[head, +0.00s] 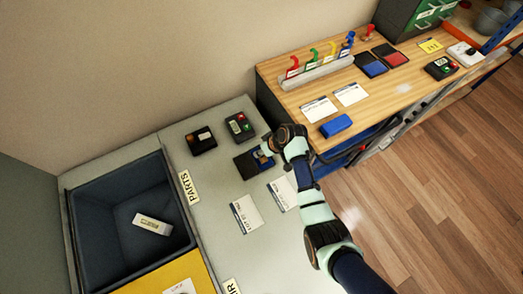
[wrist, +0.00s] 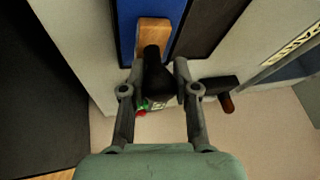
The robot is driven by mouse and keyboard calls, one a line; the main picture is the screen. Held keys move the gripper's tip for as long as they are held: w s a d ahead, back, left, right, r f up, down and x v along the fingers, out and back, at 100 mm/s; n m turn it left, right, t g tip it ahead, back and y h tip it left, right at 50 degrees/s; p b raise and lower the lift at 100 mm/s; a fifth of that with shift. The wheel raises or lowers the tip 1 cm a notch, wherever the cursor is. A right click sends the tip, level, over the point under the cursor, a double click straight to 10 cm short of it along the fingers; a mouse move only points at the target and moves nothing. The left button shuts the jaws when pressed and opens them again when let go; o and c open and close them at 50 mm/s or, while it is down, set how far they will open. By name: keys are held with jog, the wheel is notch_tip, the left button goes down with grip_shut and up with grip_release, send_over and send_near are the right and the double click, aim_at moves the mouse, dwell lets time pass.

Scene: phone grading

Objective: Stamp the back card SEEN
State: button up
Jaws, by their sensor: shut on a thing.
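My gripper (head: 266,150) is shut on the black handle of a stamp (wrist: 153,70). The stamp's wooden base (wrist: 153,31) is over the blue surface of an open ink pad (wrist: 128,18); I cannot tell whether they touch. In the head view this ink pad (head: 246,166) lies on the grey bench, partly hidden by my gripper. Two white cards lie on the bench, one (head: 246,214) further left and one (head: 278,195) further right, beside my arm. Two more white cards, one (head: 319,110) and another (head: 351,94), lie on the wooden table. The stamp's face is hidden.
Two dark devices, one (head: 201,140) and one with red and green marks (head: 239,127), sit behind the ink pad. A dark bin (head: 112,180) stands left. The wooden table (head: 290,98) holds a blue block (head: 336,126), a hook rack (head: 316,75) and two ink pads (head: 370,65).

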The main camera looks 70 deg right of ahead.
jog(key=shift+r+p, duration=3.55)
jog(key=shift+f, duration=0.1)
